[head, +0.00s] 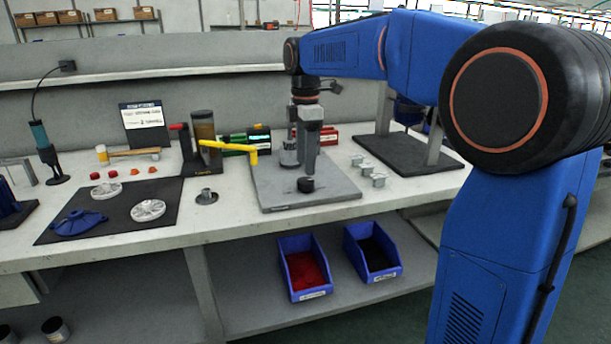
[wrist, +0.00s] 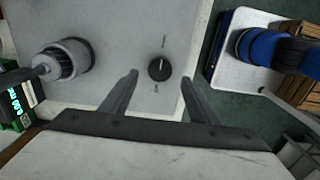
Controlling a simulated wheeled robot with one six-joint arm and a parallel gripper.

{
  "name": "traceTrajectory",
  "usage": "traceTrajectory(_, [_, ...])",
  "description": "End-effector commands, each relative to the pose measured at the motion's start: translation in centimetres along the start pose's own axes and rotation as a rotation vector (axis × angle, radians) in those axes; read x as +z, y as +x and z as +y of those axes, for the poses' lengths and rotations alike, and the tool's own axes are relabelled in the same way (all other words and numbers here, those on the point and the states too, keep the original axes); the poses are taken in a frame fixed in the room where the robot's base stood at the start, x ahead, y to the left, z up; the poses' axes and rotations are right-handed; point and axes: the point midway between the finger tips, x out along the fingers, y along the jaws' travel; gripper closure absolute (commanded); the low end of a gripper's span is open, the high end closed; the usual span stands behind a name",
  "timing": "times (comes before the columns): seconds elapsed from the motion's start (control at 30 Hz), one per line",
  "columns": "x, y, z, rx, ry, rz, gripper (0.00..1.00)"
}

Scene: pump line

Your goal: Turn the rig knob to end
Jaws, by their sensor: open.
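The rig knob (head: 306,185) is a small black round knob on the grey rig plate (head: 335,196), on the workbench. In the wrist view the knob (wrist: 159,68) carries a white pointer line directed toward the upper side of the picture, with small labels on the plate near it. My gripper (head: 309,170) hangs right above the knob in the head view. In the wrist view my gripper (wrist: 158,84) is open, with one finger on each side of the knob and a gap on both sides. Whether the fingertips reach down to knob height is unclear.
A grey cylinder (wrist: 65,60) stands on the plate left of the knob. Blue bins (head: 305,268) are on the lower shelf.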

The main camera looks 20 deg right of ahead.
Motion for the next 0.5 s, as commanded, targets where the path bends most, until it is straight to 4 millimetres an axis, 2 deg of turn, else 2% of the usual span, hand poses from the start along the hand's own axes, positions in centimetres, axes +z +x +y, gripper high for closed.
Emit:
traceTrajectory(0.2, [0.0,3.4,0.0,-0.002,0.0,0.0,0.45])
traceTrajectory(0.5, [0.0,5.2,0.0,0.001,0.0,0.0,0.45])
